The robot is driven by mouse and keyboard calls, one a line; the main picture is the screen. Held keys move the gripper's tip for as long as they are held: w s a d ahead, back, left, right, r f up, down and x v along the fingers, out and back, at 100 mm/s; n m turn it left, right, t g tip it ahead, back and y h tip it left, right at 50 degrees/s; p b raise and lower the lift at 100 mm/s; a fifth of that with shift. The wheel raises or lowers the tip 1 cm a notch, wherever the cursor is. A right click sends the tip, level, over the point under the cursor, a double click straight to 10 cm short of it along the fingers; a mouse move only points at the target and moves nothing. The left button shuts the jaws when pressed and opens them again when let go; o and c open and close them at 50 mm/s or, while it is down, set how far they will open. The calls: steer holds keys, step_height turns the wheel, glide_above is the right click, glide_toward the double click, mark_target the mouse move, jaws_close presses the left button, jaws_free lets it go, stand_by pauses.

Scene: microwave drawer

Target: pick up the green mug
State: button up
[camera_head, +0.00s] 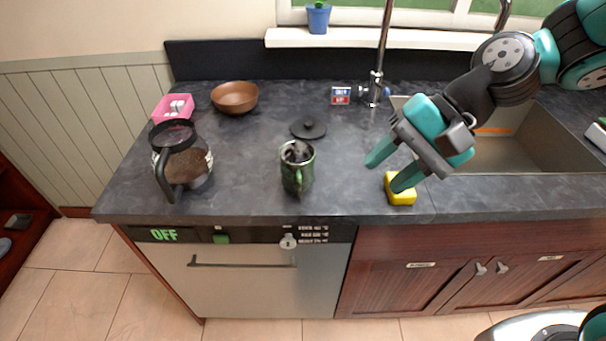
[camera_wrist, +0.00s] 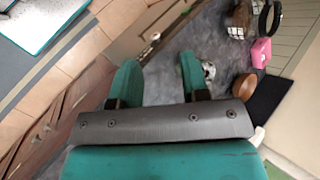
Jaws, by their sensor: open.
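The green mug (camera_head: 297,171) stands upright on the dark countertop, left of my gripper, with its handle facing the front edge. Something dark and grey shows inside it. In the wrist view, a small pale and dark shape just right of the right finger may be part of the mug, but most of it is hidden. My gripper (camera_head: 386,172) is open and empty to the right of the mug, clear of it. Its two teal fingers also show in the wrist view (camera_wrist: 158,78). One fingertip appears over or beside a yellow block (camera_head: 400,190); I cannot tell whether they touch.
A glass coffee pot (camera_head: 189,167) stands left of the mug. A black lid (camera_head: 308,129) lies behind the mug. A brown bowl (camera_head: 235,97) and a pink holder (camera_head: 173,107) are at the back left. The sink (camera_head: 500,147) is at right. Counter between mug and gripper is clear.

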steer(key=w+d+f+m+t+y+b, duration=0.25)
steer(key=w+d+f+m+y, duration=0.25)
steer(key=w+f+m, duration=0.75)
steer(key=m+p, duration=0.3)
steer(key=p, duration=0.1)
glide_toward(298, 173)
steer(key=shift+t, duration=0.45)
steer(key=f, duration=0.1)
steer(key=s+a+f, duration=0.1)
steer(key=f, duration=0.2)
steer(key=shift+s+a+f, duration=0.25)
steer(key=shift+s+a, duration=0.05)
steer(key=shift+a, duration=0.1)
steer(key=shift+p+x, duration=0.9)
steer(key=shift+x, duration=2.15)
steer(key=shift+s, duration=0.1)
jaws_close()
